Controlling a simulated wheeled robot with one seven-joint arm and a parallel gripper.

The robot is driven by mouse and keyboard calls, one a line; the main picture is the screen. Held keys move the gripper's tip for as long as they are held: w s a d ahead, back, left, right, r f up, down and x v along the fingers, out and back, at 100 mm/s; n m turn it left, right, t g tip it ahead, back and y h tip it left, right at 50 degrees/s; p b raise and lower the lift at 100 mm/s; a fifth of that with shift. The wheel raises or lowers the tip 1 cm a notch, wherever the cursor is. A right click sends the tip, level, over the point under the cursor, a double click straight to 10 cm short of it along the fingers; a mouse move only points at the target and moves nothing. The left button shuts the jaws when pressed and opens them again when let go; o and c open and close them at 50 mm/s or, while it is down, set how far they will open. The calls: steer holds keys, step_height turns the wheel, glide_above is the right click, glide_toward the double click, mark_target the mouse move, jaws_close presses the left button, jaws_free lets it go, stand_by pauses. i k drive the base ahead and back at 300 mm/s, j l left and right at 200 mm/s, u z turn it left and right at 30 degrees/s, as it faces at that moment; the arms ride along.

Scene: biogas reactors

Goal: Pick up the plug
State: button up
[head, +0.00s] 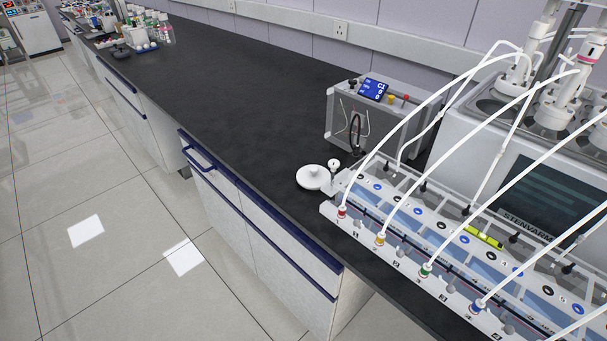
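A flat round white piece (312,179) with a small raised knob at its centre lies on the black bench, left of the near corner of the tube rack. A small white stopper-like piece (334,164) with a rounded top stands just right of it, by the rack's end. I cannot tell for sure which of these is the plug. My gripper and arm are not in view.
The white rack (396,262) with colored tube ends and arching white tubes fills the right front. The black bench (230,90) is clear to the left; bottles (140,35) stand far back.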

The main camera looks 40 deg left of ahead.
mark_target(310, 177)
steer(key=u, duration=1.45)
steer(key=i+j+u, duration=0.1)
steer(key=i+j, duration=0.2)
steer(key=i, duration=0.15)
steer(key=i+j, duration=0.25)
steer(key=i, duration=0.2)
steer(key=j+u, duration=0.05)
